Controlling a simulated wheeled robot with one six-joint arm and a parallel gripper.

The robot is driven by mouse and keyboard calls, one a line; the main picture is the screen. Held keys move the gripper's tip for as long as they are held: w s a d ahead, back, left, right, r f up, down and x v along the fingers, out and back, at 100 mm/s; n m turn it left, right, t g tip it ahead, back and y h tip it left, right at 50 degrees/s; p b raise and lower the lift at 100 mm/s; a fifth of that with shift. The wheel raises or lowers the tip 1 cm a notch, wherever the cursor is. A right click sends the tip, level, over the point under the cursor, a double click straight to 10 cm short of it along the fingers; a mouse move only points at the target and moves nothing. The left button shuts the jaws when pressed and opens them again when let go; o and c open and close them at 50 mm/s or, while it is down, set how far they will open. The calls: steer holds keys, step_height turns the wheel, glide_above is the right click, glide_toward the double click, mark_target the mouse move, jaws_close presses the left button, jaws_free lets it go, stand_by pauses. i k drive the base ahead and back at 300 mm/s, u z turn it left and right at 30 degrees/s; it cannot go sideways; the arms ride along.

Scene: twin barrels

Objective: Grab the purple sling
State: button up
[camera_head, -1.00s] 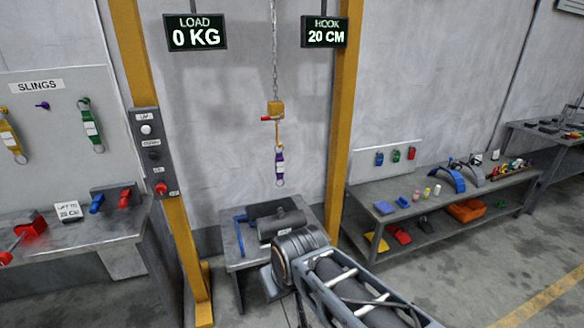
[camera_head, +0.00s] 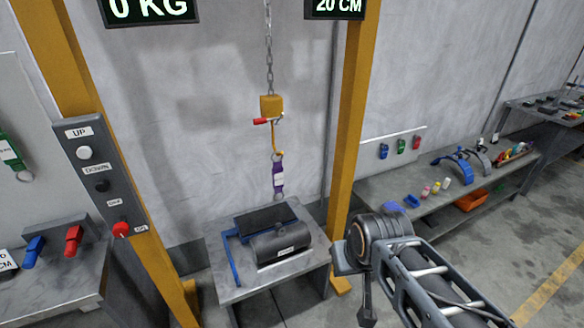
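The purple sling (camera_head: 279,175) hangs from the orange hoist hook (camera_head: 275,140) in the middle of the view, with a white label on it and a ring at its lower end.
A grey table (camera_head: 222,297) below the sling holds a dark cylinder (camera_head: 281,245) and a blue-handled part (camera_head: 231,255). Yellow posts stand at left (camera_head: 62,70) and right (camera_head: 350,140). The left post carries a button panel (camera_head: 98,175). A workbench (camera_head: 430,205) stands at right.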

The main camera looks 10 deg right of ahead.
mark_target(277, 170)
steer(key=u, duration=0.15)
steer(key=i, duration=0.75)
steer(key=u, duration=1.1)
steer(key=i, duration=0.5)
steer(key=u, duration=0.55)
